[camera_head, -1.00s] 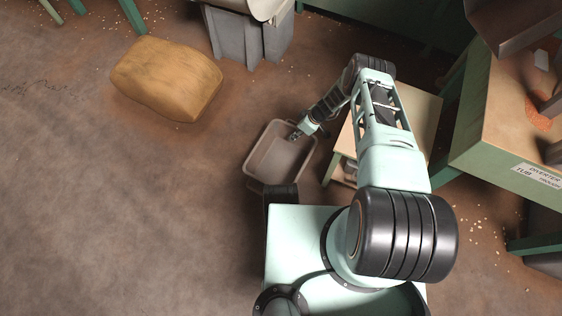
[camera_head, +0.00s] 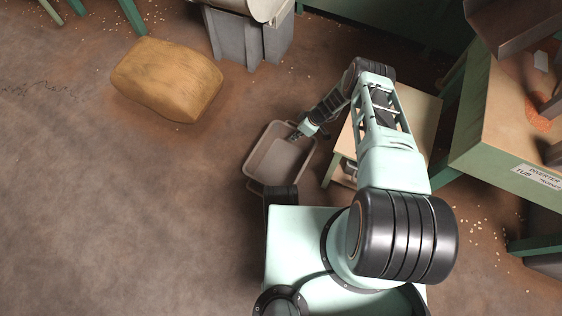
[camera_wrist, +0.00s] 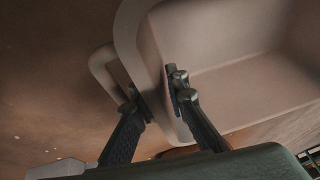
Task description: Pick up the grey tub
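The grey tub (camera_head: 262,171), brownish in this light, is open-topped and empty, beside the low table. My gripper (camera_head: 292,136) is at its upper right rim in the head view. In the wrist view the tub (camera_wrist: 235,95) fills the upper right, with a loop-shaped handle (camera_wrist: 98,66) on its outer side. My gripper (camera_wrist: 157,97) has one finger inside the tub and one outside, by the handle. The fingers are close together with the tub's wall between them, and look shut on it. The outer finger's contact is partly hidden.
A small low table (camera_head: 415,105) stands just right of the tub, under my arm. A yellow-brown sack (camera_head: 165,78) lies at upper left. A grey bin (camera_head: 235,40) stands at the top, and a bench (camera_head: 490,130) at right. The floor at left is clear.

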